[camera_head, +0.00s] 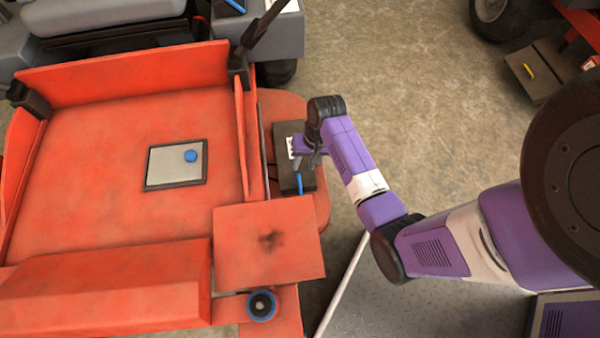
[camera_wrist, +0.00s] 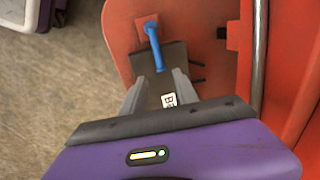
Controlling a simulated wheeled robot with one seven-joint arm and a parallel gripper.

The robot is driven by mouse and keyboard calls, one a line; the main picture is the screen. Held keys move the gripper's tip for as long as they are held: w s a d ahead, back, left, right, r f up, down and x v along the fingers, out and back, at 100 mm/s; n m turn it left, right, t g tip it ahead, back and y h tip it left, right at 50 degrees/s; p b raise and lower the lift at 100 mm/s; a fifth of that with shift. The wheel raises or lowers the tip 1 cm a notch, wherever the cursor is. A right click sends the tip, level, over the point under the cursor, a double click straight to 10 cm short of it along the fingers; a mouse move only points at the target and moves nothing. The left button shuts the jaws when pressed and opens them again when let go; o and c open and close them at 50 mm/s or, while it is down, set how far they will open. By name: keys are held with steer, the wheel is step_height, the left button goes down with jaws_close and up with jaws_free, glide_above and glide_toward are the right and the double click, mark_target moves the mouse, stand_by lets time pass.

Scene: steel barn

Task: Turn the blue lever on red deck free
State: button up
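The blue lever (camera_wrist: 155,45) stands on a small red block on the red deck (camera_wrist: 120,60) in the wrist view. Its lower end reaches toward the gap between my fingertips. In the head view, a short piece of the lever (camera_head: 299,184) shows at the near end of a dark box (camera_head: 284,178). My gripper (camera_wrist: 160,76) is open, with its two grey fingers apart and nothing clearly held. In the head view my gripper (camera_head: 310,160) is over the dark box and partly hidden by my arm. Whether the fingers touch the lever cannot be told.
A raised red plate (camera_head: 268,245) and a blue-rimmed cap (camera_head: 261,305) are nearby. A metal rail (camera_wrist: 258,50) runs right of the lever. Concrete floor is open beyond the deck.

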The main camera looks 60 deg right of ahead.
mark_target(299, 177)
steer(key=f+b, duration=0.1)
steer(key=f, duration=0.1)
steer(key=f+b, duration=0.1)
steer(key=f, duration=0.2)
steer(key=w+a+f+b, duration=0.1)
steer(key=f, duration=0.1)
steer(key=shift+f, duration=0.15)
steer(key=shift+c, duration=0.5)
jaws_close()
stand_by(0.8)
